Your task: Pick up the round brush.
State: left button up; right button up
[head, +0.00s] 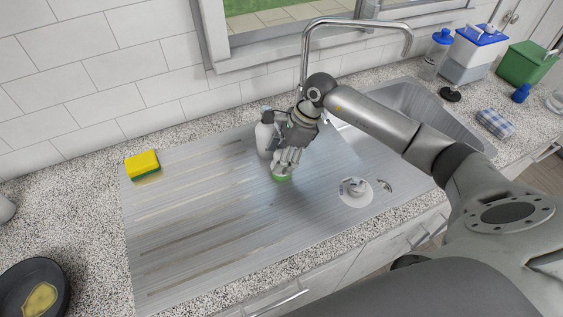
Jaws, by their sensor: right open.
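My right gripper (288,160) reaches down over the steel drainboard, with its fingers pointing at the board. It is open. A small round green thing (281,178) lies on the drainboard directly under the fingertips. It is mostly hidden by the gripper, and it looks like the round brush, though its shape is not clear. I cannot tell whether the fingers touch it. My left gripper is not in view.
A white bottle (264,140) stands close behind the gripper. A yellow sponge (142,164) lies at the drainboard's left. The faucet (305,45) rises behind, and the sink basin (400,98) is at right. A dark pan (20,290) sits at lower left. The drainboard's left half is clear.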

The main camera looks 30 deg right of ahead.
jog(key=c, duration=1.1)
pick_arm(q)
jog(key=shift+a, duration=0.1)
pick_arm(e)
jog(key=shift+r, duration=0.2)
